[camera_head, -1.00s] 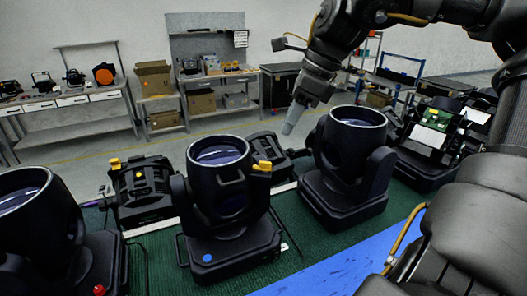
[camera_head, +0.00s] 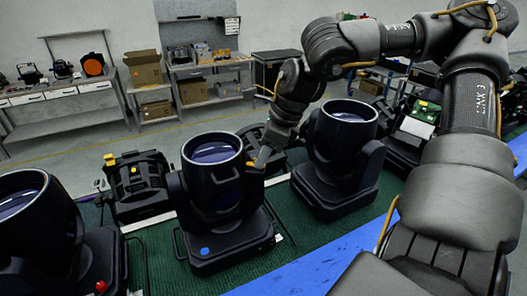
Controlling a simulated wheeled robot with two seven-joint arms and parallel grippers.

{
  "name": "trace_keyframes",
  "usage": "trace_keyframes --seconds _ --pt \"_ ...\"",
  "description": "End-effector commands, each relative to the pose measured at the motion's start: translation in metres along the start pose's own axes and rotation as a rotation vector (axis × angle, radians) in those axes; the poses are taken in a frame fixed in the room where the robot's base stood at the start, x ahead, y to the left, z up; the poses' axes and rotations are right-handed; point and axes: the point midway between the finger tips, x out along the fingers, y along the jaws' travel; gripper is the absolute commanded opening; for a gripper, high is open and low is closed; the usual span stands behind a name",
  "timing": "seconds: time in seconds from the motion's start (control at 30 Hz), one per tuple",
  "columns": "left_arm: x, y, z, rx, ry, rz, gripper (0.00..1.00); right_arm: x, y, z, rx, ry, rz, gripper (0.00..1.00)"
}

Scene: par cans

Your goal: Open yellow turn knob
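The middle par can (camera_head: 212,190) is a black fixture with an open round top, standing on the green table covering. Its yellow turn knob (camera_head: 250,164) is on the right side of the head, near the rim. Only a small bit of yellow shows, because my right gripper (camera_head: 263,157) covers the rest. The grey fingertips point down and left at the knob. I cannot tell whether they touch it, or whether they are parted or shut on it. My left gripper is not in view.
Another par can (camera_head: 338,160) stands close right of my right gripper, and one (camera_head: 40,235) is at the left edge. A smaller black unit with yellow knobs (camera_head: 137,188) sits between. A blue strip (camera_head: 320,262) runs along the front. Benches (camera_head: 75,95) stand far behind.

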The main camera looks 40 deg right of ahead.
Motion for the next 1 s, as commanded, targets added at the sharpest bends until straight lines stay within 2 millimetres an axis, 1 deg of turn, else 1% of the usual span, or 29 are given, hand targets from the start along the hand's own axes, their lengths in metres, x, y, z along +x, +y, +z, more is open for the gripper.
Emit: trace_keyframes --seconds 0.1,0.13,0.33,0.37,0.57,0.73,0.87,1.0 --pt "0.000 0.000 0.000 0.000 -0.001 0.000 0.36 0.000 0.000 0.000 0.000 0.000 0.000 0.30" --pt "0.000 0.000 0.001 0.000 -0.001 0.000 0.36 0.000 0.000 0.000 0.000 0.000 0.000 0.27" --pt "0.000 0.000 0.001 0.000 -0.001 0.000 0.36 0.000 0.000 0.000 0.000 0.000 0.000 0.01" --pt "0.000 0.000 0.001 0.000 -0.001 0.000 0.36 0.000 0.000 0.000 0.000 0.000 0.000 0.00" --pt "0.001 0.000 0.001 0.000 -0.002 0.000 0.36 0.000 0.000 0.000 0.001 0.000 -0.001 0.00" --pt "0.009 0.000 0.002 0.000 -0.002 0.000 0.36 0.001 0.000 0.000 0.027 -0.001 -0.015 0.00" --pt "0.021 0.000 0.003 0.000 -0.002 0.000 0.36 0.003 0.001 -0.001 0.078 -0.002 -0.039 0.00" --pt "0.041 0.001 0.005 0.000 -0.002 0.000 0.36 0.005 0.001 -0.002 0.168 -0.002 -0.079 0.00"
